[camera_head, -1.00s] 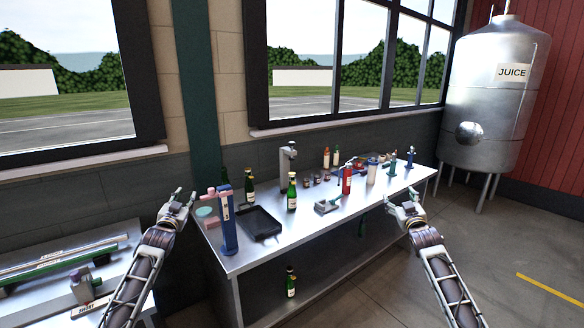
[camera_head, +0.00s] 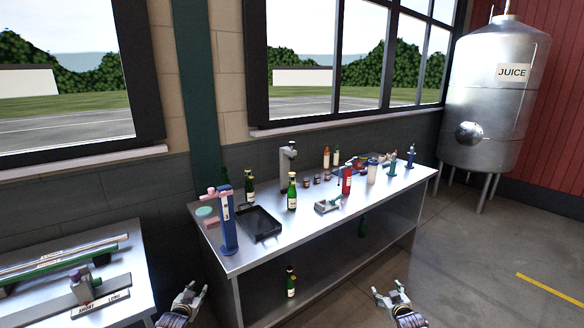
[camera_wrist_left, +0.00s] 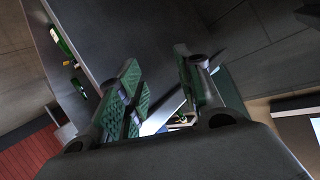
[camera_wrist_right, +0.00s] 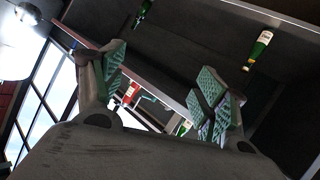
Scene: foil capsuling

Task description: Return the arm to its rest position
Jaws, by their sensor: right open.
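My left gripper (camera_head: 188,296) is low in the head view, in front of the steel workbench (camera_head: 262,262) and below its top. In the left wrist view its green-padded fingers (camera_wrist_left: 163,88) stand apart with nothing between them. My right gripper (camera_head: 391,294) is also low, at the bottom right of the head view, over the floor. In the right wrist view its fingers (camera_wrist_right: 160,85) are spread and empty. Both grippers are clear of the things on the bench. Most of both arms is out of the head view.
The workbench top holds a blue stand (camera_head: 228,222), a black tray (camera_head: 260,222), green bottles (camera_head: 292,192) and a red bottle (camera_head: 347,180). Another bottle (camera_head: 291,281) stands on the lower shelf. A side table (camera_head: 130,272) is at left. The floor at right is free.

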